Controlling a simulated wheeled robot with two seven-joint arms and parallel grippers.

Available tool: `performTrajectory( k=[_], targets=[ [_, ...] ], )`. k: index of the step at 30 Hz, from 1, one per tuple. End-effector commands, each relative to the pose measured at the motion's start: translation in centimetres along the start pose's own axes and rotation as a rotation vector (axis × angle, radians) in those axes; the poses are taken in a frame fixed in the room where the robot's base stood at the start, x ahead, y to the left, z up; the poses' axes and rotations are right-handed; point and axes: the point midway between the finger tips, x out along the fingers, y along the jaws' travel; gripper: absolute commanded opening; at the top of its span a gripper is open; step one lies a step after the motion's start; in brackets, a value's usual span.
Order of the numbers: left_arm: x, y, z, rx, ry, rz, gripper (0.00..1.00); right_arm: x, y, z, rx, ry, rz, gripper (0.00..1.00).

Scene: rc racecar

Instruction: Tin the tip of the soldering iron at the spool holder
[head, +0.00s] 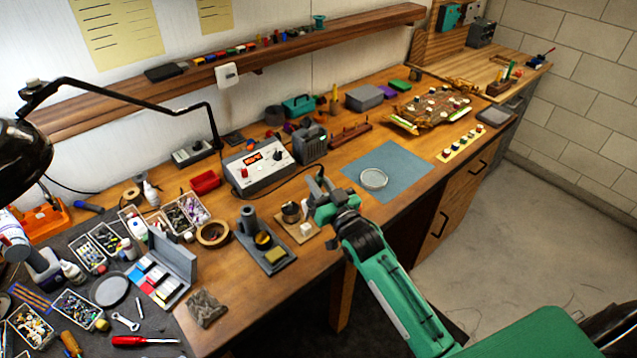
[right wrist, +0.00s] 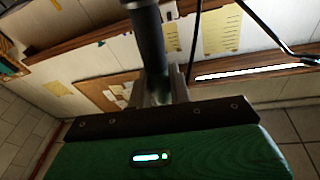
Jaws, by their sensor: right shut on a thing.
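My right gripper (head: 322,196) is over the front edge of the workbench, near the middle. In the right wrist view its fingers (right wrist: 164,90) are shut on a dark grey cylindrical handle, which looks like the soldering iron (right wrist: 148,40). The iron's tip is not clear in either view. Just left of the gripper, a small wooden base (head: 306,236) carries a round dark metal piece and a white block; it may be the spool holder. Left of that is a grey iron stand (head: 278,262) with a yellow sponge. My left gripper is not in view.
The soldering station (head: 262,165) with a red display stands behind, with a cable. A roll of tape (head: 213,234) lies left of the stand. A blue mat (head: 408,165) with a round dish (head: 373,179) lies to the right. Parts bins crowd the left.

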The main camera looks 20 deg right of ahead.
Motion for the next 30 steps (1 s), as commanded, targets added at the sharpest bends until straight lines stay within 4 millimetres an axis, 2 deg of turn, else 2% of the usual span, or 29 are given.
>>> performTrajectory(
  k=[1,15,30],
  targets=[
    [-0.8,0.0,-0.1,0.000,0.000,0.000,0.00,0.2,-0.1,-0.9,0.000,0.001,0.000,0.00],
    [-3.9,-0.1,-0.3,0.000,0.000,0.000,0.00,0.8,-0.6,-4.4,0.000,0.002,0.000,0.00],
    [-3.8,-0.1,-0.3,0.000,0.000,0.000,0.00,0.8,-0.6,-4.3,0.000,0.001,0.000,0.00]
  ],
)
